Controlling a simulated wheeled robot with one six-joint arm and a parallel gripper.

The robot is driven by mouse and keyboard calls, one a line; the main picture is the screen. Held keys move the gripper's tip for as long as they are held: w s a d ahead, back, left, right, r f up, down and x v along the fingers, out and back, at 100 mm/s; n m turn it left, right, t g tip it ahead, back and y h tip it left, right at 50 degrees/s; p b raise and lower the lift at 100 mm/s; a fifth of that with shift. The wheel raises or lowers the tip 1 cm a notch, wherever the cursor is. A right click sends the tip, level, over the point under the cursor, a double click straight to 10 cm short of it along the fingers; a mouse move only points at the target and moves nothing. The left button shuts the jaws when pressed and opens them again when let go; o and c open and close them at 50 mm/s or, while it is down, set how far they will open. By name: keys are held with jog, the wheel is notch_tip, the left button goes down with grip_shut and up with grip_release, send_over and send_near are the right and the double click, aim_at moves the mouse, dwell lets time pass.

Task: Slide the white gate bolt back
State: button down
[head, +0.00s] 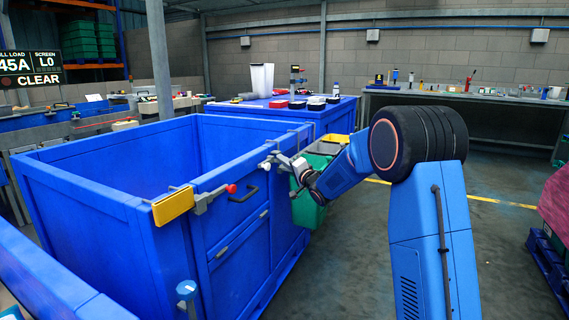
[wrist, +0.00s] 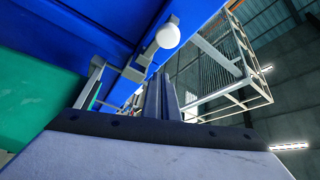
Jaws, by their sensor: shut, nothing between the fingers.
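The white gate bolt shows as a round white knob (head: 264,166) on the near side of the blue crate (head: 90,190), by its right-hand part in the head view. In the wrist view the knob (wrist: 168,36) sits on a grey metal mount against the blue wall. My gripper (head: 285,160) is close beside the knob, to its right in the head view. In the wrist view its fingers (wrist: 161,98) are together and empty, with the tips just short of the knob. I cannot tell whether they touch it.
A red-knobbed bolt (head: 231,188) and a yellow plate (head: 172,206) are on the crate's near side. A green bin (head: 308,208) hangs behind my wrist. A blue table (head: 340,115) with small items stands behind.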

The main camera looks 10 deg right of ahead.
jog(key=v, duration=0.9)
jog(key=shift+r, duration=0.15)
jog(key=s+d+n+g+h, duration=0.15)
jog(key=s+d+h, duration=0.25)
jog(key=s, duration=0.7)
jog(key=s+d+n+g+h, duration=0.1)
jog(key=s+d+g+h, duration=0.25)
jog(key=s, duration=0.75)
jog(key=s+f+n+g, duration=0.1)
jog(key=s+f+g, duration=0.1)
jog(key=s, duration=1)
jog(key=s+f+n+g, duration=0.2)
jog(key=s+f+g, duration=0.1)
jog(key=s, duration=0.9)
jog(key=s+f+n+g, duration=0.2)
jog(key=s+f, duration=0.3)
jog(key=s, duration=0.7)
jog(key=shift+s+a+g+h, duration=0.25)
jog(key=shift+g+h, duration=0.1)
jog(key=shift+g, duration=0.15)
